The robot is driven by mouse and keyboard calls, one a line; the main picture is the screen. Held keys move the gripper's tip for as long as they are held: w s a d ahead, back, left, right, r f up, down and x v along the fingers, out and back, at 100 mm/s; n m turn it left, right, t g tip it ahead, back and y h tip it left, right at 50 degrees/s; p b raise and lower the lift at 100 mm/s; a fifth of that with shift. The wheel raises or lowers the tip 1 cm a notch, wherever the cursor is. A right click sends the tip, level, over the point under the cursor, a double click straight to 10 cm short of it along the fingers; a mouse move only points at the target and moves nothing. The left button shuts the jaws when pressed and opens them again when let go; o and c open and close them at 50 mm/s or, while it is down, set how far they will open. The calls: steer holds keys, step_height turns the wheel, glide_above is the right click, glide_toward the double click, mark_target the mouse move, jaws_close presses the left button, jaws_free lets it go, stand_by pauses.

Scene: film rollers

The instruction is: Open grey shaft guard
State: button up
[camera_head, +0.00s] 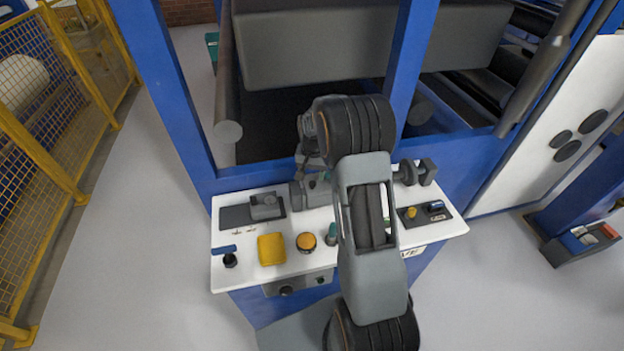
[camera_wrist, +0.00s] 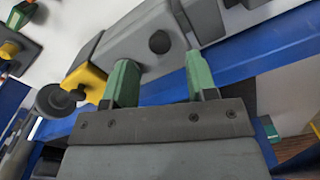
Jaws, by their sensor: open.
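A long grey housing, which looks like the shaft guard (camera_wrist: 135,38), crosses the upper middle of the wrist view and has a dark round knob. My gripper (camera_wrist: 160,72) is open, its two green fingers apart beside the housing. The left finger overlaps the housing's lower edge in the picture, and the right one reaches its right end. I cannot tell whether they touch it. A yellow piece (camera_wrist: 87,80) and a dark round wheel (camera_wrist: 55,101) sit left of the fingers. In the head view my arm hides most of the housing and the gripper.
The white bench (camera_head: 238,250) carries a yellow tray (camera_head: 272,249), an orange-topped knob (camera_head: 306,241) and a dark switch plate (camera_head: 424,215). Blue machine posts (camera_head: 160,70) and a large grey panel (camera_head: 320,45) stand behind it. Yellow fencing (camera_head: 40,140) is at left.

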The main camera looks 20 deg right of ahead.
mark_target(312, 183)
steer(key=shift+f, duration=2)
steer(key=shift+c, duration=0.3)
jaws_close()
